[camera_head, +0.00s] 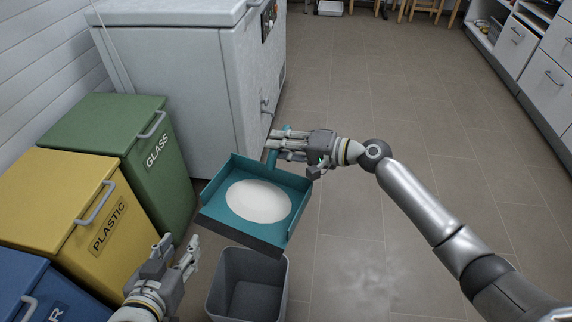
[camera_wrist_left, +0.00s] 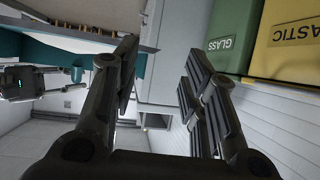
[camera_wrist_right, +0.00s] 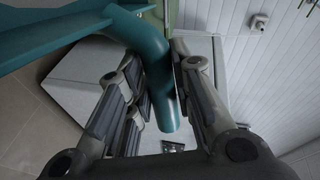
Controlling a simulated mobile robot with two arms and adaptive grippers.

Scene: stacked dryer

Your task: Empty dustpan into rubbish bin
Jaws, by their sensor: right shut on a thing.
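A teal dustpan (camera_head: 211,196) with a round white heap (camera_head: 258,201) on it is held in the air, its open dark edge toward the bottom of the head view. My right gripper (camera_head: 276,146) is shut on its teal handle, which also shows between the fingers in the right wrist view (camera_wrist_right: 155,70). The grey rubbish bin (camera_head: 248,285) stands on the floor just below the dustpan's front edge; its visible inside looks empty. My left gripper (camera_head: 178,247) is open and empty, left of the bin. The dustpan's side shows at upper left in the left wrist view.
Green GLASS (camera_head: 150,165), yellow PLASTIC (camera_head: 75,215) and blue (camera_head: 40,290) lidded containers line the left wall. A white chest appliance (camera_head: 185,90) stands behind. Pale dust (camera_head: 370,285) marks the floor right of the bin. The floor at right is clear up to the cabinets (camera_head: 525,60).

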